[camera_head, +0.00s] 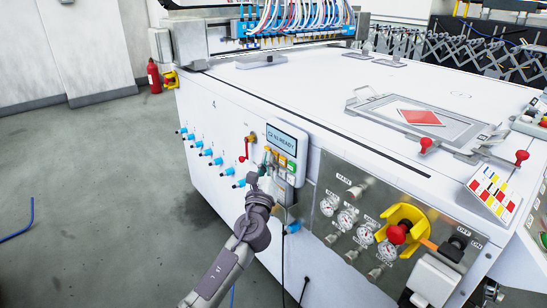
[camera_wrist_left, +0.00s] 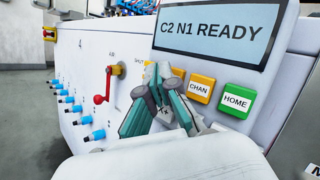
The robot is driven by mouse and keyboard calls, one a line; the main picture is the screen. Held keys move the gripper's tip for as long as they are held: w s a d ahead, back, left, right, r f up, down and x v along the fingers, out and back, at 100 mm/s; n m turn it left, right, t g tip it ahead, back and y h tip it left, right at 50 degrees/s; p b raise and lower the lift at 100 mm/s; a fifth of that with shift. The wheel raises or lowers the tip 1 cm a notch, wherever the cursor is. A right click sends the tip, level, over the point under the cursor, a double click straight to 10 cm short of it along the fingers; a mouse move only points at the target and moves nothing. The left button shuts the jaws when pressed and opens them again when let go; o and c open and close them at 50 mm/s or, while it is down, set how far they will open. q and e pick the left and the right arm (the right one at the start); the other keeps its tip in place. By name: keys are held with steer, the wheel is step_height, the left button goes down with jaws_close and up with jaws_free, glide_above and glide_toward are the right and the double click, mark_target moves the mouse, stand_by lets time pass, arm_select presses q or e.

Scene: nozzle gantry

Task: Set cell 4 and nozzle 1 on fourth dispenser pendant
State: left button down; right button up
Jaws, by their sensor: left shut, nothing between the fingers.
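The dispenser pendant (camera_head: 279,152) is a white box on the front face of the white machine. Its screen (camera_wrist_left: 217,31) reads "C2 N1 READY" in the left wrist view. Below the screen are an orange CHAN button (camera_wrist_left: 199,87), a green HOME button (camera_wrist_left: 237,99) and another orange button partly hidden behind my fingers. My left gripper (camera_head: 266,166) is shut and empty, its fingertips close to the pendant's left button area. The left wrist view shows its teal fingers (camera_wrist_left: 157,76) there; I cannot tell whether they touch a button. My right gripper is not in view.
A red-handled crank (camera_wrist_left: 103,98) sticks out left of the pendant, with several blue fittings (camera_head: 206,152) beyond it. Right of the pendant is a metal panel (camera_head: 330,180) with gauges and a yellow-framed red knob (camera_head: 397,233). The floor (camera_head: 90,150) at left is mostly clear.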

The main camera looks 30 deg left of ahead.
arm_select(q)
steer(key=shift+w+d, duration=0.1)
steer(key=shift+w, duration=0.05)
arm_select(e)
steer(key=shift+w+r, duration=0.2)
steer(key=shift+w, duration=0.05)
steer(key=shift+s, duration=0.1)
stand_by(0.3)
arm_select(q)
steer(key=shift+s+a, duration=0.2)
steer(key=shift+s, duration=0.25)
steer(key=shift+s+a, duration=0.15)
steer(key=shift+s, duration=0.25)
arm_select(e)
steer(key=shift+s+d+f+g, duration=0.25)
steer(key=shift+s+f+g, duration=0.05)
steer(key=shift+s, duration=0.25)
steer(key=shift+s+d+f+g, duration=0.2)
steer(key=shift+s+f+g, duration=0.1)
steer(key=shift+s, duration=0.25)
arm_select(q)
steer(key=shift+s+p, duration=0.1)
steer(key=shift+p, duration=0.2)
